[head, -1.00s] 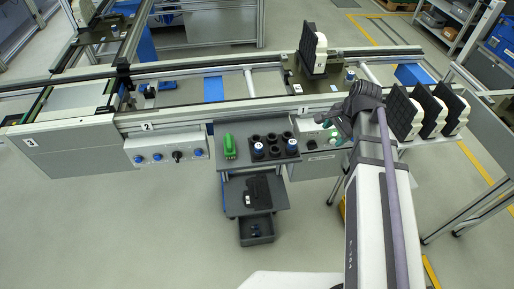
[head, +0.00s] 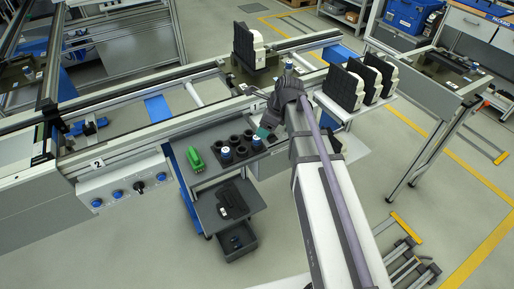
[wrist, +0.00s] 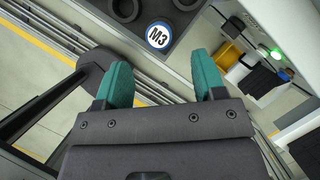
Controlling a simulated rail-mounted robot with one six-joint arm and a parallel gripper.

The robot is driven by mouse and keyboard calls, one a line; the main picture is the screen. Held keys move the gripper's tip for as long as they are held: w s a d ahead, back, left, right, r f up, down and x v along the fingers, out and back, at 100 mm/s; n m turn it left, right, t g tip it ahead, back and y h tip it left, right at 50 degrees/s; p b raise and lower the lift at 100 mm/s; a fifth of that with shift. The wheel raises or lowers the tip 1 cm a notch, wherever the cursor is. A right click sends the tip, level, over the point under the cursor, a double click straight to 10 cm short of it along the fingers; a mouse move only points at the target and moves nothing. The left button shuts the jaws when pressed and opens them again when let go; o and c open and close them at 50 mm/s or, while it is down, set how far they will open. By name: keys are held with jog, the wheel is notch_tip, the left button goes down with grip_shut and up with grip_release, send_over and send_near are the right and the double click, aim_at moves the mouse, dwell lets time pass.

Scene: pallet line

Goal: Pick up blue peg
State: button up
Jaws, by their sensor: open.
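A blue peg with a round white label reading "M3" (wrist: 160,35) stands upright in the dark peg holder (wrist: 103,16), seen from above in the wrist view. In the head view, blue pegs with pale tops (head: 225,155) (head: 256,143) stand in the black holder on the grey cart. My gripper (wrist: 164,85) is open, with two teal fingers apart and nothing between them. The M3 peg lies beyond the fingertips, roughly in line with the gap. In the head view my gripper (head: 263,132) hangs close to the right end of the holder.
A green object (head: 195,159) sits left of the holder on the cart top (head: 205,178). The conveyor (head: 130,143) runs behind the cart. Black-and-white blocks (head: 343,88) stand on a shelf to the right. Another blue-topped part (head: 288,65) stands by the conveyor.

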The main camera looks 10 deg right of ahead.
aim_at(257, 142)
jog(key=b+x, duration=0.5)
jog(key=x, duration=0.1)
jog(key=shift+a+f, duration=0.1)
jog(key=shift+f, duration=0.2)
jog(key=shift+s+r, duration=0.1)
jog(key=shift+r, duration=0.15)
jog(key=c, duration=1)
